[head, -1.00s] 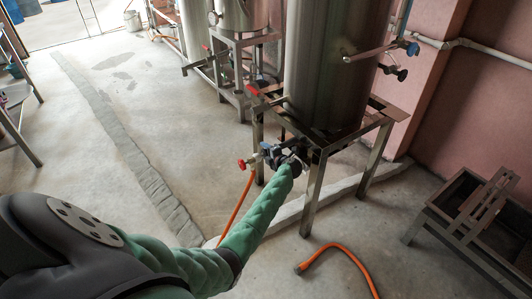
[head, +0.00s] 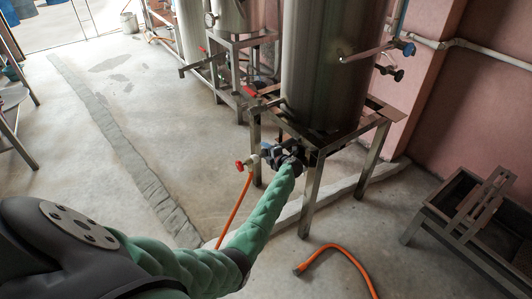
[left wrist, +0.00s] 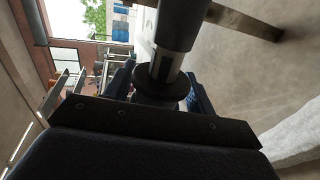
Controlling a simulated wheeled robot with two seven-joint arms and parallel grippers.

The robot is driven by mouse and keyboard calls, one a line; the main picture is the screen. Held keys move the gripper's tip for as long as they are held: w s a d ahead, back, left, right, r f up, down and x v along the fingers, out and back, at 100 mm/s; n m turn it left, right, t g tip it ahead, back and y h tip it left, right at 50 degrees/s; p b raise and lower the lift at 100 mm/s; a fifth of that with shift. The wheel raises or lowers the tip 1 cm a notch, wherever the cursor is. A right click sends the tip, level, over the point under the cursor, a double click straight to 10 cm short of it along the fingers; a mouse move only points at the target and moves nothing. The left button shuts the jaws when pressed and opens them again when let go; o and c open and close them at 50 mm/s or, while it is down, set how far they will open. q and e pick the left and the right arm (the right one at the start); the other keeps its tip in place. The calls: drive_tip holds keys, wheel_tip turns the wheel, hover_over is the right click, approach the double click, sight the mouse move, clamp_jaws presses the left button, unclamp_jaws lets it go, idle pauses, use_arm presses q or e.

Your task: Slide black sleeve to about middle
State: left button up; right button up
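The black sleeve (left wrist: 161,91) shows in the left wrist view as a dark collar with a wide rim, around a lighter metal rod. A thicker dark cylinder (left wrist: 178,22) lies beyond it along the same line. Blue finger parts of my left gripper (left wrist: 160,98) stand on both sides of the sleeve; whether they press on it is hidden behind its rim. In the head view my left gripper (head: 273,154) is at the valve fittings under the large steel tank (head: 325,65). The sleeve is too small to make out there. My right gripper is out of view.
A red-handled valve (head: 240,165) with an orange hose (head: 235,205) hangs just left of the gripper. The tank's metal stand (head: 314,190) is close on the right. Another orange hose (head: 335,250) lies on the floor. A metal frame (head: 470,220) stands at right. Floor to the left is clear.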

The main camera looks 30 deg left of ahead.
use_arm(q)
drive_tip(key=shift+d, duration=0.1)
drive_tip(key=v, duration=0.7)
drive_tip(key=shift+s+d+r, duration=0.1)
drive_tip(key=shift+s+d, duration=0.05)
drive_tip(key=shift+d, duration=0.05)
idle(0.6)
